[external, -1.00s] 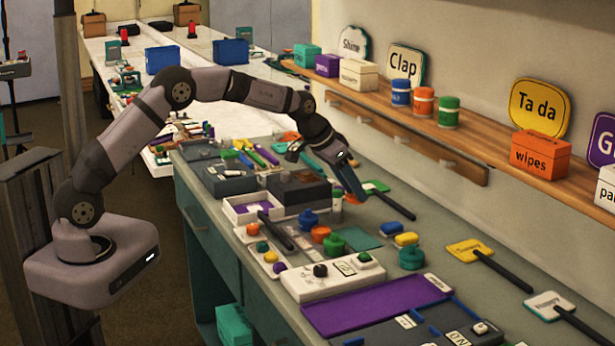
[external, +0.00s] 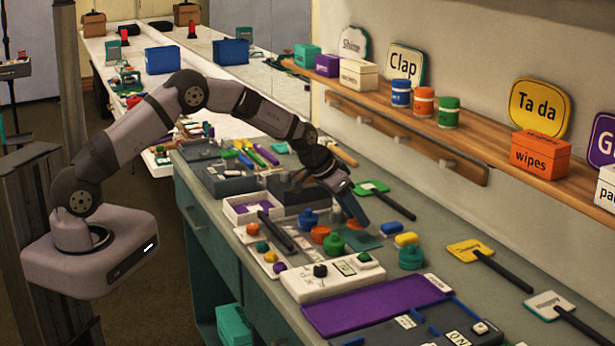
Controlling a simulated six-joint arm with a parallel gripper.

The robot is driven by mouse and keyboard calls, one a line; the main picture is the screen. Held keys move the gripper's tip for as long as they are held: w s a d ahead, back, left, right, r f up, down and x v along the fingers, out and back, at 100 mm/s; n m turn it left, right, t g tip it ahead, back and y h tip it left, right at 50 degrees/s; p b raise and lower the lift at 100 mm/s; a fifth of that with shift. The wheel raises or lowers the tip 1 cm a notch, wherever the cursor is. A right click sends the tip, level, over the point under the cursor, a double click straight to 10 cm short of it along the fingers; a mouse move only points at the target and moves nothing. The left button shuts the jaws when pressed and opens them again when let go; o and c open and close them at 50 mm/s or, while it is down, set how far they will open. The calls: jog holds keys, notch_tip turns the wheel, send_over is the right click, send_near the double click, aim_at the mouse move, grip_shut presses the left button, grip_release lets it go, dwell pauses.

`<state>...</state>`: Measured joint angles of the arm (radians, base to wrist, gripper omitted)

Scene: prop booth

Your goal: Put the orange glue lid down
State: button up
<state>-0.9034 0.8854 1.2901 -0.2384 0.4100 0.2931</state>
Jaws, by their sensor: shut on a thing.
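My gripper (external: 356,212) reaches down over the right half of the counter, its fingers pointing toward the teal mat (external: 368,243). It is shut on the orange glue lid (external: 352,223), of which only a small orange part shows at the fingertips. The fingers hide the rest of it. The lid is at the mat's back left edge; I cannot tell whether it touches the surface. Another orange round piece (external: 320,234) sits to the left, beside a blue knobbed piece (external: 308,218) and a green one (external: 333,244).
A white button box (external: 330,277) and a purple panel (external: 375,305) lie in front. Yellow and blue blocks (external: 406,239) and a teal round piece (external: 411,257) are to the right. A green paddle (external: 373,187) lies behind. A shelf (external: 450,133) runs along the wall.

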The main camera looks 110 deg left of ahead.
aim_at(353, 223)
jog(key=shift+f+p, duration=0.45)
jog(key=shift+f, duration=1.2)
jog(key=shift+f, duration=0.15)
jog(key=o, duration=1.1)
jog(key=shift+r, duration=0.3)
jog(key=b+v, duration=0.3)
jog(key=v, duration=0.8)
jog(key=shift+s+d+r, duration=0.2)
jog(key=shift+r, duration=0.1)
